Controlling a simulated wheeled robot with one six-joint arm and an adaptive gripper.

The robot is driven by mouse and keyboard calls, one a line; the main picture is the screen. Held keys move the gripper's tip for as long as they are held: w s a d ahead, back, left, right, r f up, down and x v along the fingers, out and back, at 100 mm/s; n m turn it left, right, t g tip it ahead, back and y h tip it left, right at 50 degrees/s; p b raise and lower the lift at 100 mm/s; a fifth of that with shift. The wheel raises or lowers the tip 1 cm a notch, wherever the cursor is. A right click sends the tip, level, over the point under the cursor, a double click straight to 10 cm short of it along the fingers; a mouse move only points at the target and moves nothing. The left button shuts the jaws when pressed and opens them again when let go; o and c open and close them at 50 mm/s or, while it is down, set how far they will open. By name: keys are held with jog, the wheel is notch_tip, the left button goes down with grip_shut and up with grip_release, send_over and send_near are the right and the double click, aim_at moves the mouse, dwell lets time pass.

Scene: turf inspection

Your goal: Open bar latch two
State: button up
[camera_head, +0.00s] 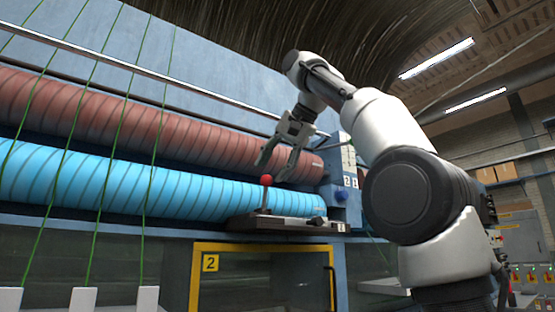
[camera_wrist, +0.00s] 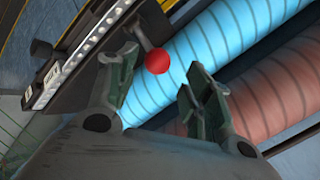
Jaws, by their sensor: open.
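A bar latch (camera_head: 290,222) with a dark body lies along the front edge below the cyan roller. Its lever carries a red ball knob (camera_head: 267,180) and stands up from the latch's left part. My gripper (camera_head: 276,165) is open and above the knob, with its fingers pointing down. In the wrist view, my gripper (camera_wrist: 158,90) has its two fingers spread, and the red knob (camera_wrist: 158,61) appears beyond the fingertips, nearer the left finger. The latch's perforated light strip (camera_wrist: 85,48) shows at upper left. Whether a finger touches the knob cannot be told.
A cyan ribbed roller (camera_head: 150,195) and a red ribbed roller (camera_head: 130,130) run behind the latch. Green cords (camera_head: 156,130) cross them at left. A yellow-framed panel marked 2 (camera_head: 211,263) is below. A blue end block (camera_head: 345,185) stands right of the rollers.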

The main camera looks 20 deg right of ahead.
jog(key=shift+v, duration=1.5)
jog(key=shift+w+r, duration=0.1)
